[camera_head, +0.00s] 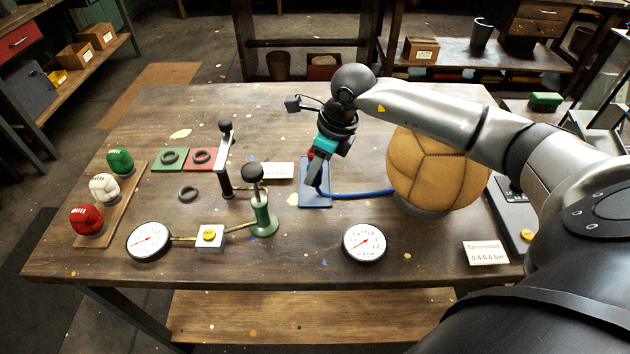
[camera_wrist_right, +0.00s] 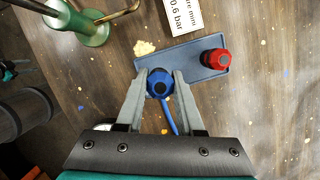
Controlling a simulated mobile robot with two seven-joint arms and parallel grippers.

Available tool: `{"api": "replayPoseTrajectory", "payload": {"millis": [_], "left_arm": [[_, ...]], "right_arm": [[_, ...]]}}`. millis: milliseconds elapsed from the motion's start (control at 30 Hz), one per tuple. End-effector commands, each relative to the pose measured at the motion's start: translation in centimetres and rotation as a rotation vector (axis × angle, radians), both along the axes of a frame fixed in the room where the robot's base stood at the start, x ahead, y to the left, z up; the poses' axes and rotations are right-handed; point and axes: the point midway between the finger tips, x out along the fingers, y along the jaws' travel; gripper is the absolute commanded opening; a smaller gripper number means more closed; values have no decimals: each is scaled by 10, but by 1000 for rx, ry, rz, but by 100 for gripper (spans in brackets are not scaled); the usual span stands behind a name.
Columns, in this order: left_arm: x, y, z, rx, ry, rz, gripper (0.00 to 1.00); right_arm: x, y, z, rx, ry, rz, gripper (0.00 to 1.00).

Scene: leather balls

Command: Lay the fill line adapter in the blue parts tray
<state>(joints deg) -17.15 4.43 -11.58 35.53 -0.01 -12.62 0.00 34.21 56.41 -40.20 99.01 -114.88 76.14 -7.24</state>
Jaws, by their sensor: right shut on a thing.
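My right gripper (camera_head: 315,183) is shut on a blue fitting (camera_wrist_right: 159,83) with a dark hex-like centre, at the end of a blue hose (camera_head: 358,194). The hose runs to the tan leather ball (camera_head: 437,168). The fingers point down over the near part of the blue tray (camera_head: 316,204). In the wrist view the blue fitting overlaps the tray's edge, and I cannot tell whether it touches the tray. A red fitting (camera_wrist_right: 216,60) stands at the other end of the tray (camera_wrist_right: 187,60). I cannot tell which fitting is named the adapter.
A green-based hand pump (camera_head: 263,214) and a gauge (camera_head: 149,240) stand left of the tray; another gauge (camera_head: 364,243) is in front. A white label (camera_head: 277,170) lies beside the tray. Bare tabletop lies left of the front gauge.

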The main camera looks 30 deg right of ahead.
Motion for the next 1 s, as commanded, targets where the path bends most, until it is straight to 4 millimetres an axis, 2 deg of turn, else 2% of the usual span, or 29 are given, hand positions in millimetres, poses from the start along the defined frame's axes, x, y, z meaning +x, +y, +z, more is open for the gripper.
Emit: {"api": "replayPoseTrajectory", "payload": {"millis": [267, 633, 667, 900, 1000], "left_arm": [[0, 1, -5, 1, 1, 1, 45], [0, 3, -8, 3, 0, 2, 45], [0, 3, -8, 3, 0, 2, 45], [-1, 3, -7, 4, 0, 2, 45], [-1, 3, -7, 4, 0, 2, 45]], "right_arm": [[-1, 0, -39, 0, 4, 0, 0], [0, 0, -43, -1, 1, 0, 0], [-1, 0, -44, 0, 1, 0, 37], [-1, 0, -42, 0, 1, 0, 64], [-1, 0, -42, 0, 1, 0, 66]]}}
